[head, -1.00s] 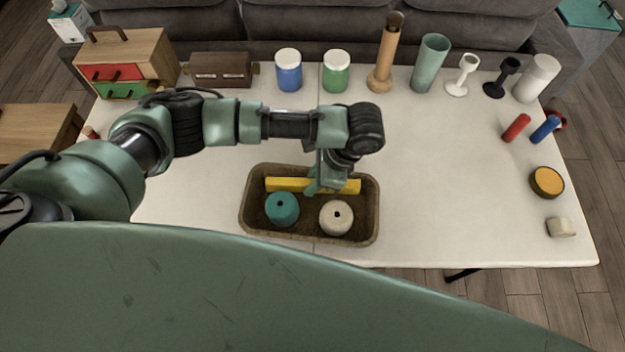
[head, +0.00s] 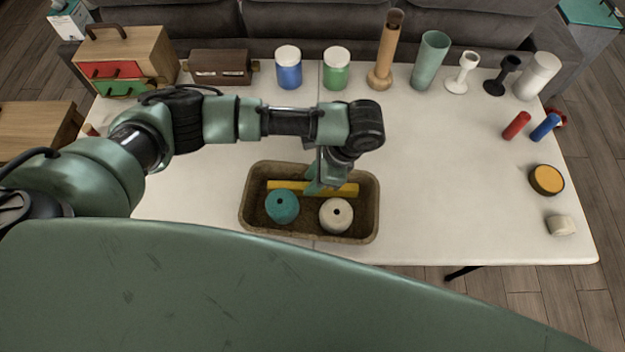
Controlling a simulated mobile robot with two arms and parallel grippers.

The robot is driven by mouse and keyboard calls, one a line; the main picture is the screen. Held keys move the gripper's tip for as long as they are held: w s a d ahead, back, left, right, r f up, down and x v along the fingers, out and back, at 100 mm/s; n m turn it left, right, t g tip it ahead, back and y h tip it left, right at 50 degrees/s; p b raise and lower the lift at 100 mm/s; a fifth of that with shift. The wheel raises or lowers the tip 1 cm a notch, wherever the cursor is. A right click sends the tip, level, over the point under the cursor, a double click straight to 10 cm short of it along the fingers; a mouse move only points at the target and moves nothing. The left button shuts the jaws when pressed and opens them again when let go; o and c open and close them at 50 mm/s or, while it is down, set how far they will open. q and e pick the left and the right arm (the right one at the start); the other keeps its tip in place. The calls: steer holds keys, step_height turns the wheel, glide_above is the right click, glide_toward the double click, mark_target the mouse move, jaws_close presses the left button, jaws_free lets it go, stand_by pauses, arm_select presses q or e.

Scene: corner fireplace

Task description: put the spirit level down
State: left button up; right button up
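The spirit level (head: 290,187) is a yellow bar lying left to right within the brown bin (head: 246,225), close to its far wall. I cannot tell whether it touches the bin's floor. My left gripper (head: 318,188) reaches down over the bin, with its fingers at the middle of the bar; it appears shut on it. The wrist and fingers hide part of the bar and of the bin's far rim. My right gripper is not in view.
In the bin, nearer me, are a teal roll (head: 282,206) and a cream roll (head: 336,215). Jars, a wooden cylinder (head: 386,50), a vase (head: 430,60) and goblets line the table's back. A yellow-topped tin (head: 546,180) stands right.

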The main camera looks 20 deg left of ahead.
arm_select(q)
steer(key=v, duration=1.2)
